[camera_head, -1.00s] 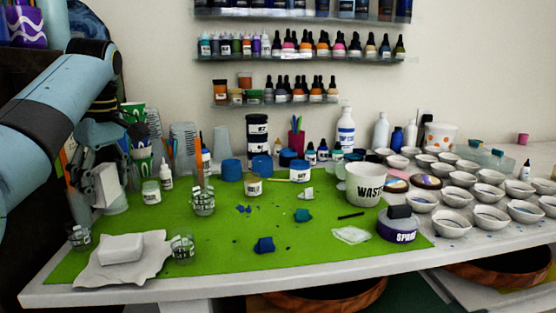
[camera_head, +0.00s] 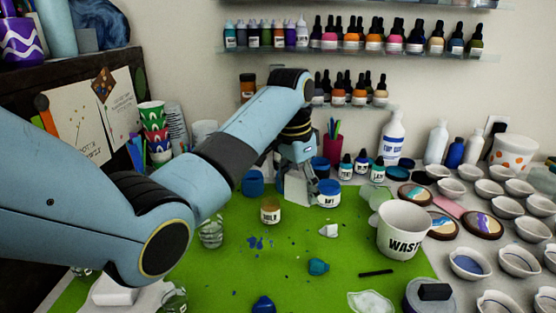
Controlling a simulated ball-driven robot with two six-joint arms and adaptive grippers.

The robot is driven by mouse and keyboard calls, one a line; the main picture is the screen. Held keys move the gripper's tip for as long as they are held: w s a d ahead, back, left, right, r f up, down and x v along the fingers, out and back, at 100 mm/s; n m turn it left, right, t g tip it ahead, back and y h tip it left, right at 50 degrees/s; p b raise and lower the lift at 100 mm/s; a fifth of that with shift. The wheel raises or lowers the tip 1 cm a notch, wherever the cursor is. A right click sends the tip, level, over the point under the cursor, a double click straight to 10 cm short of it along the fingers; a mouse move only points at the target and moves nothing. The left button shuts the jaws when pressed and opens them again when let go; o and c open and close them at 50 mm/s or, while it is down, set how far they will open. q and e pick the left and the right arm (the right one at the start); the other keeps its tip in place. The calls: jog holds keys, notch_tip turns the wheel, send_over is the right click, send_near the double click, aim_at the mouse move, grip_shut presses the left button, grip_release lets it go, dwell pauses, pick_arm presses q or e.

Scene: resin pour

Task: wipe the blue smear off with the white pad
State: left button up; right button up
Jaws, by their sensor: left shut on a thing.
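My left arm reaches across from the left. Its gripper (camera_head: 299,170) is shut on a pale, flat piece (camera_head: 296,189) that looks like the white pad, near the back of the green mat (camera_head: 225,272). The piece is beside a blue-lidded jar (camera_head: 328,194), and the gripper hides part of it. The blue smear (camera_head: 255,243) shows as dark blue blotches on the mat, in front of the held piece and apart from it. A white block (camera_head: 115,292) lies at the lower left, partly hidden by my arm. My right gripper is not in view.
A labelled jar (camera_head: 270,210) and a glass (camera_head: 210,234) stand near the smear. The WASTE cup (camera_head: 403,231) is at right. A teal lump (camera_head: 318,267), a white lump (camera_head: 329,231) and a dark stick (camera_head: 376,272) lie on the mat.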

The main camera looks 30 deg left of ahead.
pick_arm(q)
jog(key=s+a+r+m+g+h+p, duration=0.1)
jog(key=s+a+m+p, duration=0.1)
jog(key=s+m+p, duration=0.6)
pick_arm(e)
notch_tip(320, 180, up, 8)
jog(key=b, duration=0.2)
pick_arm(q)
jog(key=f+m+b, duration=0.4)
jog(key=f+b, duration=0.1)
jog(key=shift+w+a+g, duration=0.2)
jog(key=shift+w+g, duration=0.1)
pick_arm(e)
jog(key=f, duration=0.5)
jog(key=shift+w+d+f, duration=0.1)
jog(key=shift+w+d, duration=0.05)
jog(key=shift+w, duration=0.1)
pick_arm(q)
jog(key=shift+r, duration=0.1)
